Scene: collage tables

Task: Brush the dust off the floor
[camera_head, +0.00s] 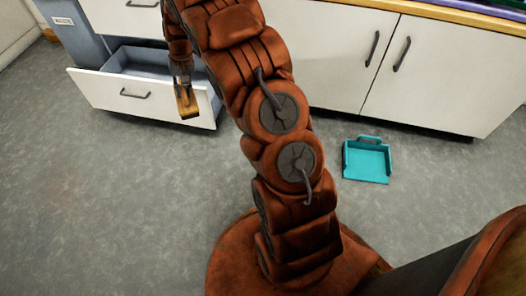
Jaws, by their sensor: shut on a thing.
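My gripper (182,78) is at the upper left, in front of the open drawer. It is shut on a small yellow-brown wooden brush (187,103), which hangs down from the fingers. The bristles cannot be made out clearly. A teal dustpan (367,162) lies on the grey floor (110,200) at the right, in front of the white cabinet, well apart from my gripper. Its handle side faces the cabinet. No dust can be told apart from the mottled floor pattern.
An open white-fronted drawer (128,98) juts over the floor at the upper left. A white double-door cabinet (425,75) with a wooden top edge stands along the back right. The floor is clear at the left and around the dustpan. My arm hides the middle.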

